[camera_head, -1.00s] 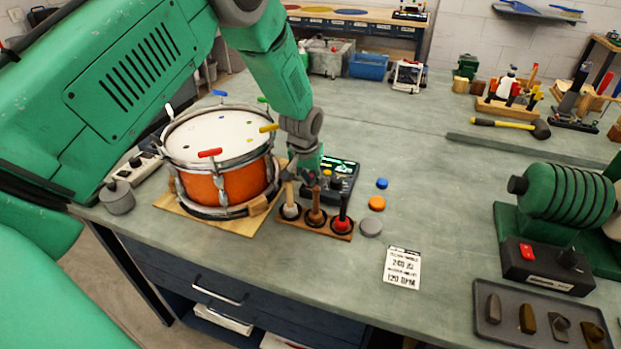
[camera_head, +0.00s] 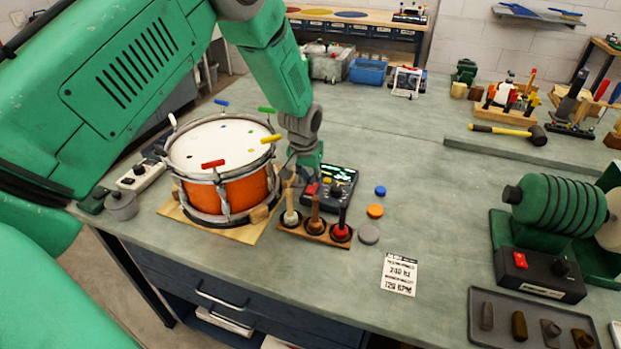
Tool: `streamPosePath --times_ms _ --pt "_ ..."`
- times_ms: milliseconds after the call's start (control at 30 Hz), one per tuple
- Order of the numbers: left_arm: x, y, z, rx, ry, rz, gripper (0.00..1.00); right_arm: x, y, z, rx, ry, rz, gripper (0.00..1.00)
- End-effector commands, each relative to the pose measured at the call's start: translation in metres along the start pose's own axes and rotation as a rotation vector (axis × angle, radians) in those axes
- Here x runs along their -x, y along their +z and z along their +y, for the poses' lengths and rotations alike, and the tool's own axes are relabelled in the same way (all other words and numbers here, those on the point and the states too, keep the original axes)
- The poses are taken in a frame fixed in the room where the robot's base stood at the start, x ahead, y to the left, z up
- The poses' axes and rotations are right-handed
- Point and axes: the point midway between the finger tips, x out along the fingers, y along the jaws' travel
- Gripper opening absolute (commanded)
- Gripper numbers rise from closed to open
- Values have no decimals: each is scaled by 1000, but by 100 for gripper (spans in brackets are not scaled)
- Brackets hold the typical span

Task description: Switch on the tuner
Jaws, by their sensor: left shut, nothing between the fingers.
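The tuner (camera_head: 343,190) is a small dark box with a screen showing green and light marks, lying on the bench just right of the drum (camera_head: 226,188). My right gripper is not in view.
A wooden rack (camera_head: 315,232) with several upright handled tools stands just in front of the tuner. Blue, orange (camera_head: 375,211) and grey discs lie to its right. A printed card (camera_head: 400,274) lies farther forward. A green roller machine (camera_head: 552,215) stands at right.

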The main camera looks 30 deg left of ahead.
Motion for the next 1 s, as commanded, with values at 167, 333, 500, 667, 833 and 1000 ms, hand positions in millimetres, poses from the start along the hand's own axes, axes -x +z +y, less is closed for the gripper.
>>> streamPosePath --times_ms 167,333,500,667,833,1000 --pt "41 1 0 -1 1 5 0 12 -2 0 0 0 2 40" --pt "77 11 0 -1 0 3 0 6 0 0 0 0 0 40" --pt "101 18 0 -1 0 1 0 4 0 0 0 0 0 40" --pt "111 21 0 -1 0 0 0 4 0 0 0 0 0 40" --pt "113 21 0 -1 0 0 0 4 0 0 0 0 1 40" --pt "113 21 0 -1 0 0 0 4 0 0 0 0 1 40"
